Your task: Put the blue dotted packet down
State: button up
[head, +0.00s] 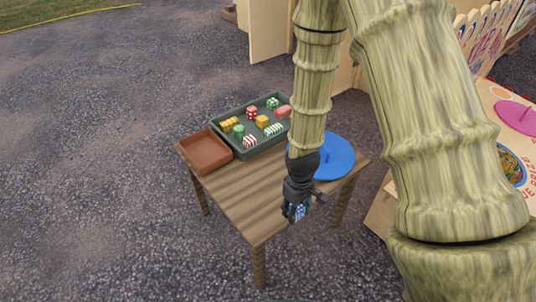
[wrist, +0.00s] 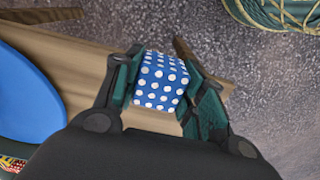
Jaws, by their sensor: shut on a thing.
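The blue packet with white dots (wrist: 160,82) is between the two fingers of my gripper (wrist: 162,88) in the wrist view, with a finger pressed on each side. In the head view my gripper (head: 297,212) hangs over the near right part of the wooden table (head: 235,203), and a bit of the packet shows between its fingers. In the wrist view the packet covers part of the table edge, with gravel beyond it. I cannot tell how high above the table the packet is.
A green tray (head: 240,155) with several sweets and an empty brown tray (head: 205,152) stand at the table's far left. A blue disc (head: 334,156) lies at the right, partly hidden by my arm. The table's near left part is bare.

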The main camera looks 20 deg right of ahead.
send_over(264, 195)
jog(key=shift+f, duration=0.85)
jog(key=shift+f+b, duration=0.4)
jog(key=shift+f, duration=1.3)
jog(key=shift+f, duration=0.15)
jog(key=o, duration=1)
notch_tip(264, 195, up, 12)
jog(key=p, duration=0.1)
